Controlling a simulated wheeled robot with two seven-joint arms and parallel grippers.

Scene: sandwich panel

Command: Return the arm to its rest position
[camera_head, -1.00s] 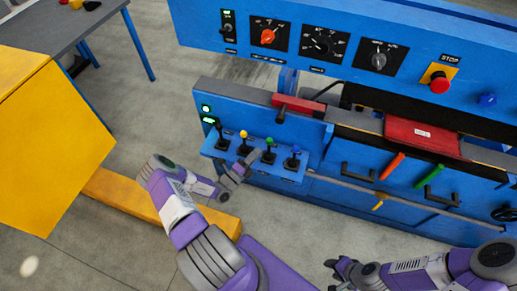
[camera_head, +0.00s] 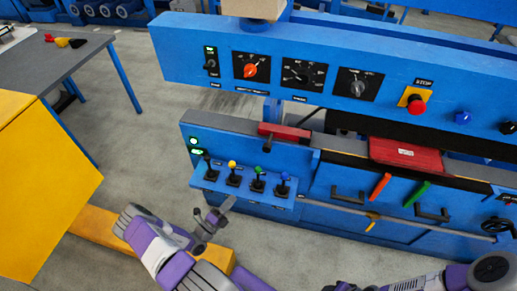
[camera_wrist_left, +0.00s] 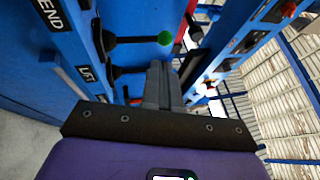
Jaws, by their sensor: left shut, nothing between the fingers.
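My left gripper (camera_head: 222,210) is just below and in front of a blue shelf with a row of joysticks (camera_head: 235,180). In the left wrist view its fingers (camera_wrist_left: 163,88) are together and hold nothing. The green-topped lever (camera_wrist_left: 165,38) shows just beyond the fingertips in that view, and I cannot tell the exact gap. My right gripper (camera_head: 342,287) is at the bottom edge of the head view, mostly cut off, so its fingers do not show clearly.
The blue machine carries dials (camera_head: 251,66), a red stop button (camera_head: 417,107), a red block (camera_head: 404,152) and handles (camera_head: 380,186). A yellow box (camera_head: 45,190) and a yellow beam (camera_head: 92,222) stand at the left. Grey floor (camera_head: 140,150) lies between the box and the machine.

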